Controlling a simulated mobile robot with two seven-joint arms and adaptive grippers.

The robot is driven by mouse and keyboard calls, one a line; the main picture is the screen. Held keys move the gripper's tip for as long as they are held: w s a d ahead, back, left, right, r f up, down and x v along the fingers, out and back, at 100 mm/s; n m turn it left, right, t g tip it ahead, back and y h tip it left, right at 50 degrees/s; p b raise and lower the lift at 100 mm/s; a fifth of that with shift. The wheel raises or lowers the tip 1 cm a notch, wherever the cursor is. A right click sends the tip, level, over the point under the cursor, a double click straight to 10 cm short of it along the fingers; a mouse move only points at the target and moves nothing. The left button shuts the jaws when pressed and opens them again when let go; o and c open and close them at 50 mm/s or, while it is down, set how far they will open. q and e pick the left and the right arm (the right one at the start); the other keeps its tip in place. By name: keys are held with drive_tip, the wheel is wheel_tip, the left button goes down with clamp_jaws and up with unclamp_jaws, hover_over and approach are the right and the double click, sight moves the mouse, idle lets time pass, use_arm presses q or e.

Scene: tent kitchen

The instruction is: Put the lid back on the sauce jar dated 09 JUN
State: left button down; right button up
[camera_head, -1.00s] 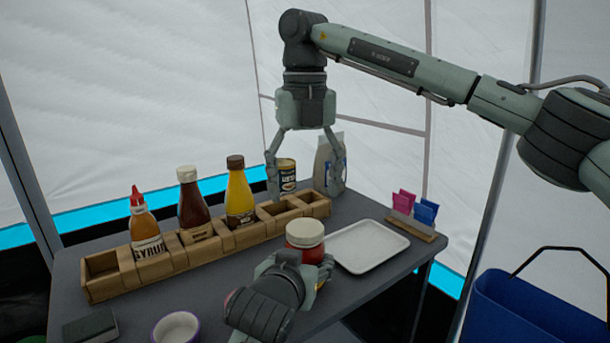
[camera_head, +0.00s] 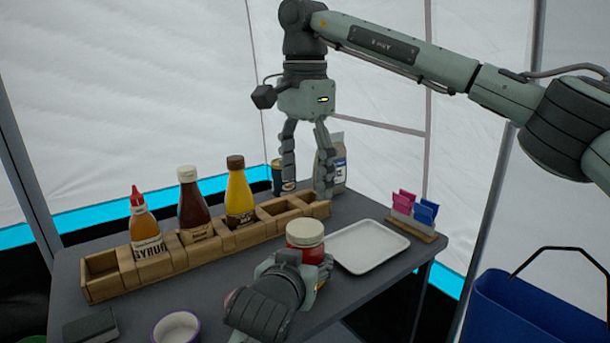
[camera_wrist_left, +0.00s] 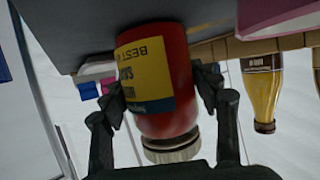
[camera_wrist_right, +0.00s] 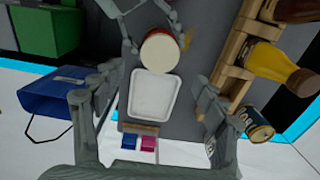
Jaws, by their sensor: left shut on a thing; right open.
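A red sauce jar (camera_head: 312,254) with a cream-white lid (camera_head: 305,233) on its top stands upright at the table's front middle. In the left wrist view the jar (camera_wrist_left: 165,85) has a yellow and blue label; part of "BEST" can be read, but no date. The lid (camera_wrist_left: 172,150) sits over its mouth; I cannot tell how tightly. My left gripper (camera_wrist_left: 160,90) is shut around the jar's sides. My right gripper (camera_head: 306,184) is open and empty, pointing down above the table's back, behind the jar. The right wrist view shows the lid (camera_wrist_right: 159,50) from above.
A wooden rack (camera_head: 160,264) holds syrup (camera_head: 146,230), brown (camera_head: 193,208) and yellow (camera_head: 239,198) bottles. A white tray (camera_head: 368,246) lies empty right of the jar. A can (camera_head: 279,180), a bag (camera_head: 338,165), a packet holder (camera_head: 416,228) and a purple-rimmed bowl (camera_head: 176,328) stand around.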

sight(305, 227)
drive_tip(key=shift+f, duration=0.1)
drive_tip(key=shift+f, duration=3.95)
drive_tip(key=shift+c, duration=0.3)
